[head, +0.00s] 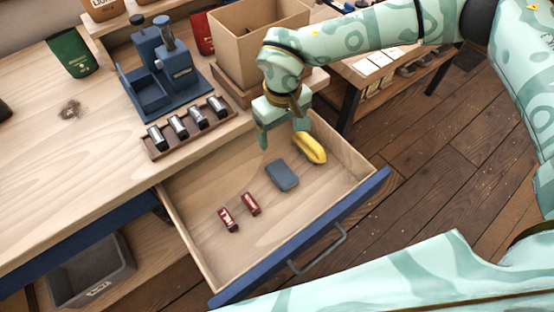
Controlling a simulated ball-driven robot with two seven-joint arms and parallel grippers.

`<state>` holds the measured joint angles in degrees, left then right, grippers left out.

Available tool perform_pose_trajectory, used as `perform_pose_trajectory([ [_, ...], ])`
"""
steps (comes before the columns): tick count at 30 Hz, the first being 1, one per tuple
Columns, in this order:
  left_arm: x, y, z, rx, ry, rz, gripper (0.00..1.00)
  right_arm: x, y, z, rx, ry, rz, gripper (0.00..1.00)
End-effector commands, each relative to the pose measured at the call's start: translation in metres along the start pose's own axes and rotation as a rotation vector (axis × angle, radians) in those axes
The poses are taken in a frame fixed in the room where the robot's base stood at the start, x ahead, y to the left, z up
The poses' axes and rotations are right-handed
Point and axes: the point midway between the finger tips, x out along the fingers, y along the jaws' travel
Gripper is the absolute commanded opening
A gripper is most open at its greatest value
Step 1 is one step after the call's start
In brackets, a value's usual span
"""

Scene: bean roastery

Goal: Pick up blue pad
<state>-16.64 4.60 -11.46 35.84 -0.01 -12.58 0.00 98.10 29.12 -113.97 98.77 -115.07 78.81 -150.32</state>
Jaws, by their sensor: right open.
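The blue pad (282,176) lies flat on the floor of the open drawer (190,238), right of the drawer's middle. My right gripper (282,138) is open and points down over the back of the drawer. It is above and behind the pad in the picture, apart from it, with nothing between its fingers. My left gripper does not show.
A yellow object (310,149) lies beside the pad, close to my right gripper. Two small red items (250,203) lie farther left in the drawer. The drawer walls surround them. A cardboard box (240,50) and a dark blue machine (175,72) stand on the bench behind.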

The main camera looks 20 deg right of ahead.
Motion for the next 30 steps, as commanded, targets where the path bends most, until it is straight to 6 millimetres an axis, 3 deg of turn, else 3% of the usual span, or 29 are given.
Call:
perform_pose_trajectory([
  [12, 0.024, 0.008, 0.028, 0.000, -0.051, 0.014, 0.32, 0.095, -0.001, 0.002, 0.000, -0.006, -0.001, 0.78],
  [20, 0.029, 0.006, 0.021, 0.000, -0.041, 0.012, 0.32, 0.113, -0.001, 0.002, 0.000, -0.002, -0.001, 0.78],
  [30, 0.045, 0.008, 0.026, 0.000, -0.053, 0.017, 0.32, 0.161, -0.005, 0.006, 0.001, -0.003, -0.001, 0.78],
])
